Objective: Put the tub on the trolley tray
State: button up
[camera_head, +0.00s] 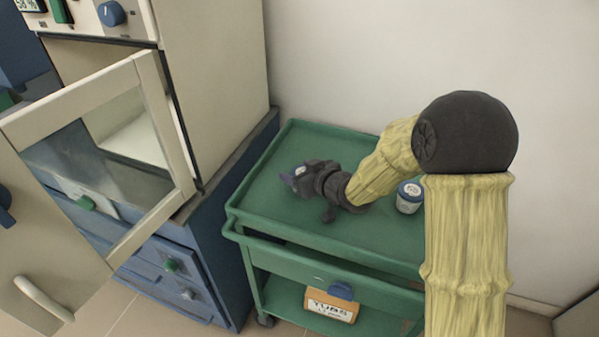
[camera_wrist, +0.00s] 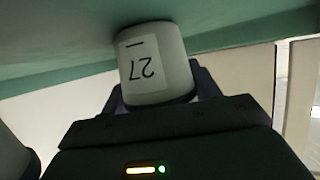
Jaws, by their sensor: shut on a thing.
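My gripper (camera_head: 292,178) is low over the green trolley tray (camera_head: 262,198), near its left part. It is shut on a pale tub (camera_wrist: 157,62), which shows upside down in the wrist view with a label reading 27. One finger is on each side of the tub. In the head view only a small pale bit of this tub shows past my gripper. The tub's base meets the green tray surface in the wrist view (camera_wrist: 60,35); I cannot tell whether it rests there or hangs just above.
Another white tub with a blue lid (camera_head: 409,198) stands on the tray's right side, beside my arm. The furnace (camera_head: 215,85) stands left on a blue cabinet (camera_head: 205,255), its door (camera_head: 165,125) open.

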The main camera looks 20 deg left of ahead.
jog(key=shift+s, duration=0.1)
jog(key=shift+f, duration=0.1)
jog(key=o, duration=1.1)
jog(key=shift+c, duration=0.2)
jog(key=shift+d+r, duration=0.2)
jog(key=shift+r, duration=0.05)
jog(key=p+v, duration=0.1)
jog(key=v, duration=1)
jog(key=shift+s+d+p, duration=0.25)
jog(key=shift+s+p, duration=0.05)
jog(key=shift+p, duration=0.05)
jog(key=shift+w, duration=0.1)
